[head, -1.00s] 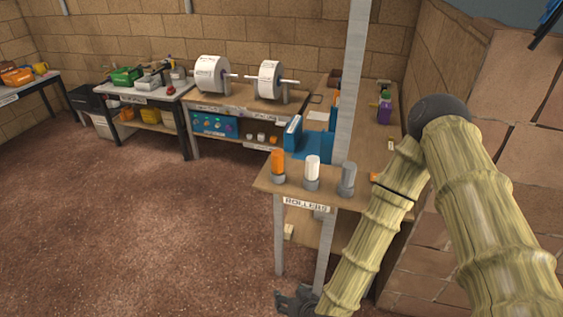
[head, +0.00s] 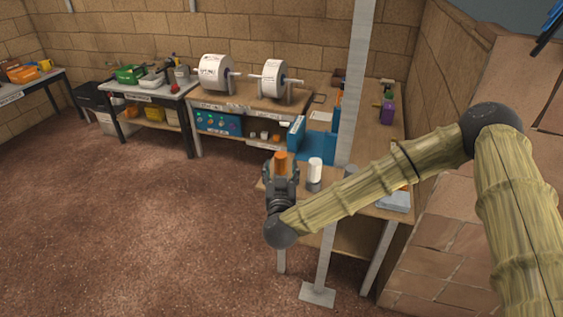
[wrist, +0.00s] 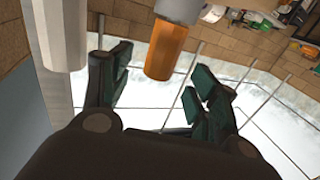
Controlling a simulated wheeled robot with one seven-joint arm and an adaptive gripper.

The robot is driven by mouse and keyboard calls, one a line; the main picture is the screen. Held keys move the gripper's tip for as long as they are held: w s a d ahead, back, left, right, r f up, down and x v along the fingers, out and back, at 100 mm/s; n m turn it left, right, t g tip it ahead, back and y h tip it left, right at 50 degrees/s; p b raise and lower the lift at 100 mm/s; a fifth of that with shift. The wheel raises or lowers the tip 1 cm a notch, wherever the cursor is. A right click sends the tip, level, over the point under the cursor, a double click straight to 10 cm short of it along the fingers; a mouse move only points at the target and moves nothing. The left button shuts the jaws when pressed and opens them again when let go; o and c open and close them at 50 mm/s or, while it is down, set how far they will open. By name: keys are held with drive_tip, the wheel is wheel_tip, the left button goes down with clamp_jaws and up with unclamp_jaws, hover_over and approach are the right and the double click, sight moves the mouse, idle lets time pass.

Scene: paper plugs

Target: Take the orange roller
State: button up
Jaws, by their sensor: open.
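The orange roller (head: 281,158) stands at the front left corner of the table, its lower part hidden behind my gripper (head: 281,172). My gripper is open, raised to the table's height on the near side of the roller. In the wrist view, which looks upside down, the orange roller (wrist: 165,50) shows between the two spread fingertips of my gripper (wrist: 160,68), in its grey base at the top. It appears apart from both fingers. How deep it sits between them is hard to tell.
A white roller (head: 315,165) stands close to the right, and in the wrist view it is large at left (wrist: 58,35). A grey roller (head: 350,171) is partly hidden behind my forearm. A pale post (head: 353,90) rises by the table. The floor (head: 130,230) at left is clear.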

sight(281, 162)
drive_tip(key=shift+w+r+p, duration=0.2)
drive_tip(key=shift+w+p, duration=1.15)
drive_tip(key=shift+w, duration=0.8)
drive_tip(key=shift+w+f, duration=0.2)
drive_tip(key=shift+w, duration=0.5)
drive_tip(key=c, duration=1.2)
